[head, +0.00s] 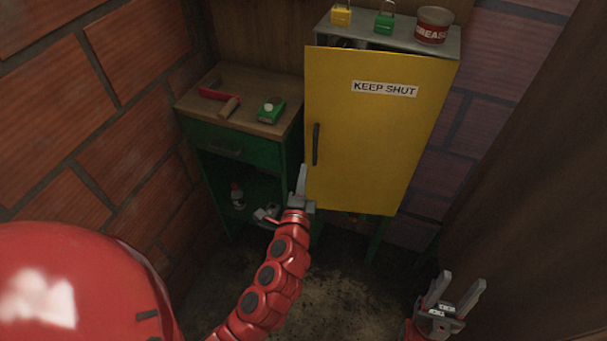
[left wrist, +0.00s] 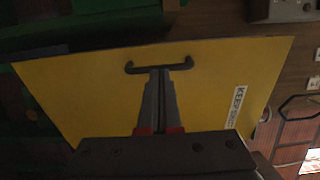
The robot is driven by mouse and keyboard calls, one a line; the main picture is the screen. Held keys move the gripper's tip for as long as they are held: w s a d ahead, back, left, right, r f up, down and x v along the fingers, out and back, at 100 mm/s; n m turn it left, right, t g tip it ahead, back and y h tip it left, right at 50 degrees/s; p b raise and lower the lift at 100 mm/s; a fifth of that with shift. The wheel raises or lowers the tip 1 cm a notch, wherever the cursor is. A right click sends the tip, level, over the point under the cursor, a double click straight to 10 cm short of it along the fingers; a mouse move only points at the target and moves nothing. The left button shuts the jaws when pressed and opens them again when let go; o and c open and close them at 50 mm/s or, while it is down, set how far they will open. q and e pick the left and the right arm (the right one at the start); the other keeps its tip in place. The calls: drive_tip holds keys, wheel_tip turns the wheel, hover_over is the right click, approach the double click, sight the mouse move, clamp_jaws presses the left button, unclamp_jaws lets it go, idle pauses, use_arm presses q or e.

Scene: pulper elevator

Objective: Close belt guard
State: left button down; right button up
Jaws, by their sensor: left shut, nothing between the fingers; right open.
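The belt guard (head: 375,130) is a yellow door panel with a KEEP SHUT label, on the front of a grey-topped cabinet. It looks slightly ajar at its left side, with a dark gap under the cabinet top. Its dark handle (head: 316,145) is on the left edge and also shows in the left wrist view (left wrist: 133,69). My left gripper (head: 302,170) is shut and empty, its fingertips close to the handle's lower end; I cannot tell whether they touch. In the left wrist view the fingers (left wrist: 160,72) point at the handle's middle. My right gripper (head: 452,288) is open, low at the right.
Yellow (head: 341,15) and green (head: 385,20) padlocks and a red grease tin (head: 433,25) stand on the cabinet top. A green workbench (head: 245,120) with a red-handled tool (head: 218,95) and a green box (head: 271,110) is at left. Brick walls and a brown panel (head: 520,190) enclose the space.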

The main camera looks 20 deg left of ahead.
sight(310, 140)
use_arm(q)
drive_tip(key=p+x, duration=0.1)
drive_tip(key=x, duration=0.8)
drive_tip(key=shift+w+p, duration=0.4)
